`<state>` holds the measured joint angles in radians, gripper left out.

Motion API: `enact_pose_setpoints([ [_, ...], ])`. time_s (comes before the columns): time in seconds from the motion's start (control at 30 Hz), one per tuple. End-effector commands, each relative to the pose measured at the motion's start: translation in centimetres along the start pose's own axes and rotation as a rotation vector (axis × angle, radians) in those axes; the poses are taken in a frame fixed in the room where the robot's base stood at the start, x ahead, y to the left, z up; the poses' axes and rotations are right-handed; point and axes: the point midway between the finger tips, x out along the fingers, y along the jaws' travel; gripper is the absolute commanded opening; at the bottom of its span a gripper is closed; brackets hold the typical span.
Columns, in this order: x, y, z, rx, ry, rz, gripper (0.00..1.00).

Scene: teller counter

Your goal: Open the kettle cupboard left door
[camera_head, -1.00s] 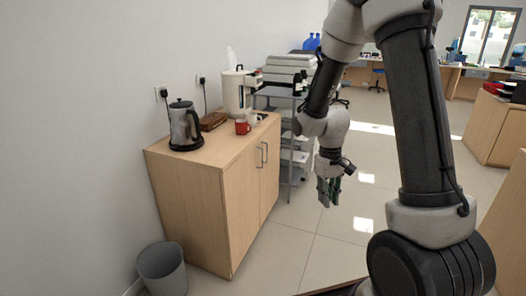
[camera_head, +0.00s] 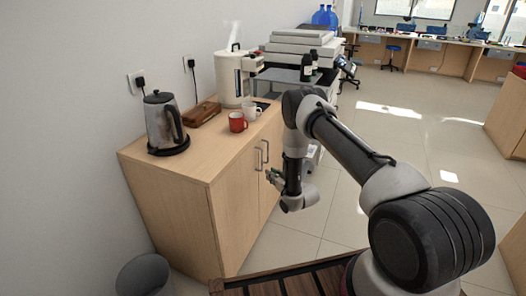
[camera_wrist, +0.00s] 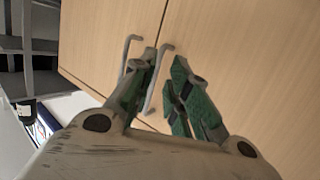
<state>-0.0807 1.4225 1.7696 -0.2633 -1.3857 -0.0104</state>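The kettle cupboard (camera_head: 170,200) is a light wood cabinet with two shut doors and upright metal handles side by side at their meeting edge. The left door (camera_head: 232,213) is the nearer one; it is on the right in the wrist view (camera_wrist: 240,60). Its handle (camera_wrist: 166,48) shows between my fingertips there. The other door's handle (camera_wrist: 126,50) lies just left of the left finger. My gripper (camera_head: 272,178) is in front of the handles, fingers apart (camera_wrist: 166,62). I cannot tell whether a finger touches a handle.
A kettle (camera_head: 164,124), a brown box (camera_head: 203,113), a red mug (camera_head: 237,122), a white mug (camera_head: 252,110) and an urn (camera_head: 233,78) stand on the cupboard. A bin (camera_head: 145,275) is at its near end. A grey shelf unit (camera_wrist: 40,50) stands beyond.

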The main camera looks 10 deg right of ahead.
Motion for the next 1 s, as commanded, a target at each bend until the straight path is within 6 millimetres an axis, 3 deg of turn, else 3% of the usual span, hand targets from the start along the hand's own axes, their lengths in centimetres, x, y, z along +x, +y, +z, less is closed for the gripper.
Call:
enact_pose_setpoints([
  [0.1,0.0,-0.1,-3.3,-0.003,0.137,-0.007,0.17],
  [0.27,-0.1,-0.1,-5.5,-0.004,0.229,-0.008,0.17],
  [0.7,6.0,-0.2,-7.2,-0.005,0.237,-0.007,0.17],
  [1.0,7.2,-0.2,-7.4,-0.003,0.234,-0.007,0.17],
])
